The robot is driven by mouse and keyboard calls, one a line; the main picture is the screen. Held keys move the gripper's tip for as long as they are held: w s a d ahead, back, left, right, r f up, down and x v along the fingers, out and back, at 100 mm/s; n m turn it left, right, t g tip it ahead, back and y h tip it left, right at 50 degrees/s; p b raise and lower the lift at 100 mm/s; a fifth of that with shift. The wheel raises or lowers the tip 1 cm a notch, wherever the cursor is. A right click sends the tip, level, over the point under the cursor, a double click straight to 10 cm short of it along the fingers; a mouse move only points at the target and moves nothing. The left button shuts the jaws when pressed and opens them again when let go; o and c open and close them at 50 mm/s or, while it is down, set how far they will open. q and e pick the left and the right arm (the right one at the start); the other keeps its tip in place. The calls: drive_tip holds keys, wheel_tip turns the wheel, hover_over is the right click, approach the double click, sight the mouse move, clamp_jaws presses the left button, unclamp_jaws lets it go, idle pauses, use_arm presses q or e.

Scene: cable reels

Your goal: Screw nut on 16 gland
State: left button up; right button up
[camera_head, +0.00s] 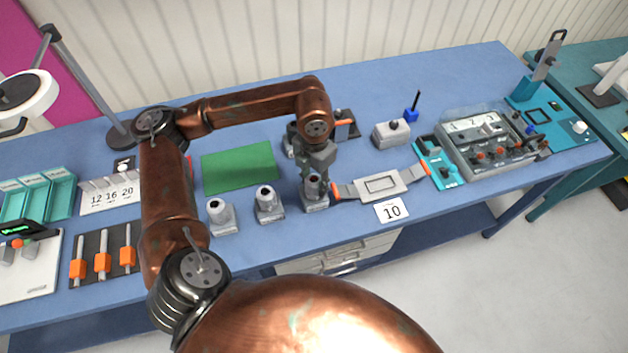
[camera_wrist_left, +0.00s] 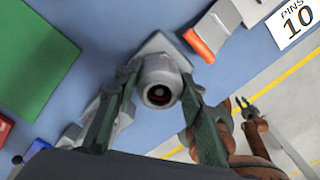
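Three grey glands on square bases stand in a row near the table's front edge: the left one (camera_head: 220,215), the middle one (camera_head: 268,204) and the right one (camera_head: 315,195). My left gripper (camera_head: 315,172) points down over the right gland. In the left wrist view its two dark green fingers (camera_wrist_left: 160,82) stand on either side of that gland's round top (camera_wrist_left: 160,85), with narrow gaps. I see no loose nut between them. A number card reads 12, 16, 20 (camera_head: 112,194). A small dark gripper, apparently my right one (camera_wrist_left: 239,106), shows over the floor; its fingers are too small to judge.
A grey clamp fixture (camera_head: 380,186) with orange ends lies right of the glands, with a "10" card (camera_head: 391,210) before it. A green mat (camera_head: 239,167) lies behind them. A grey connector box (camera_head: 485,140) is at the right. Orange-handled tools (camera_head: 102,264) are at the left.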

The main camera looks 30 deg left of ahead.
use_arm(q)
drive_tip(key=c, duration=0.7)
drive_tip(key=m+b, duration=0.1)
drive_tip(key=m, duration=0.1)
drive_tip(key=shift+f+m, duration=0.15)
drive_tip(key=shift+m, duration=0.15)
drive_tip(key=shift+c, duration=0.2)
drive_tip(key=shift+m, duration=0.6)
drive_tip(key=shift+m+b, duration=0.8)
drive_tip(key=shift+m, duration=0.7)
drive_tip(key=shift+r, duration=0.2)
drive_tip(key=o, duration=1.3)
drive_tip(key=shift+o, duration=0.2)
